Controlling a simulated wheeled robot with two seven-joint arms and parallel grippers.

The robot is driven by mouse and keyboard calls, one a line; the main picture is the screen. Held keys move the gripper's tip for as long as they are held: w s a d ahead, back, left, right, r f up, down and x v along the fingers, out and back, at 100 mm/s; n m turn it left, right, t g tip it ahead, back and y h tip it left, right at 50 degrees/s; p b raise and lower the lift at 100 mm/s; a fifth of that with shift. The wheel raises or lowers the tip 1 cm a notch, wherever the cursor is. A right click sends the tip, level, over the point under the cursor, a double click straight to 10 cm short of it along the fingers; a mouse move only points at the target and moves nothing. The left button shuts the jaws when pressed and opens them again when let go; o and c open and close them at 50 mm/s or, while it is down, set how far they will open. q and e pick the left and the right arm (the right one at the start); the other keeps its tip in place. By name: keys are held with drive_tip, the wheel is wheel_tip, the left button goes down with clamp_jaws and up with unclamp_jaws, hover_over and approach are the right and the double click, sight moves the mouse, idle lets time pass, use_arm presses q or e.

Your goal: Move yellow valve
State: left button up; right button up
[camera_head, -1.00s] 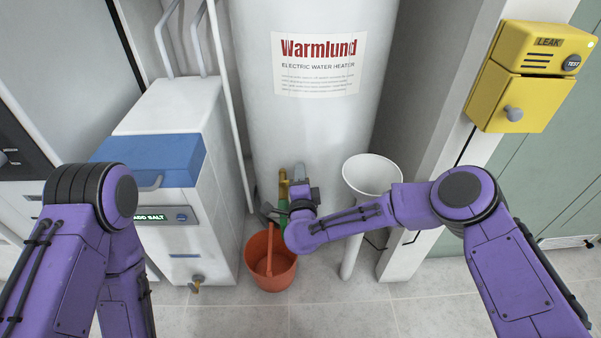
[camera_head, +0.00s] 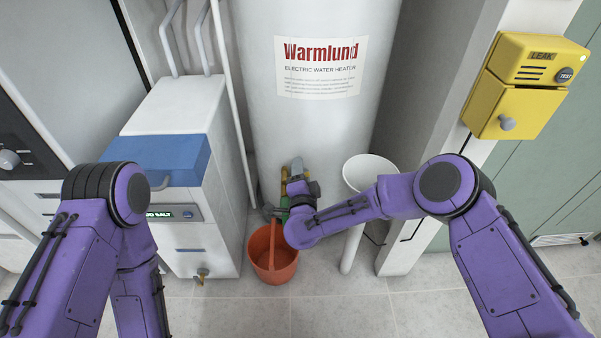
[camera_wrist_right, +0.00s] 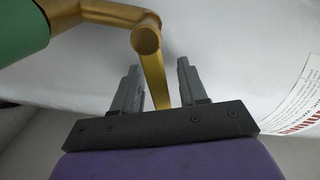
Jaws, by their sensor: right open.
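The yellow valve (camera_head: 284,187) is a brass-coloured fitting low on the front of the white water heater, partly hidden by my right gripper. In the right wrist view its golden lever (camera_wrist_right: 155,80) hangs from a round pivot and lies between my two fingers, with a gap on each side. A green part (camera_wrist_right: 22,30) joins its pipe at the left. My right gripper (camera_wrist_right: 158,68) is open and close to the heater. Whether the fingers touch the lever, I cannot tell. My left arm hangs at the left of the head view, and its gripper is out of sight.
The white water heater (camera_head: 315,120) stands behind the valve. An orange bucket (camera_head: 272,262) sits on the floor below. A white funnel (camera_head: 370,172) on a pipe is at the right. A blue-lidded white unit (camera_head: 185,235) stands left. A yellow leak box (camera_head: 510,100) is on the right wall.

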drive_tip(key=s+p, duration=0.3)
drive_tip(key=s, duration=0.7)
drive_tip(key=shift+s+p, duration=0.3)
drive_tip(key=shift+p, duration=0.05)
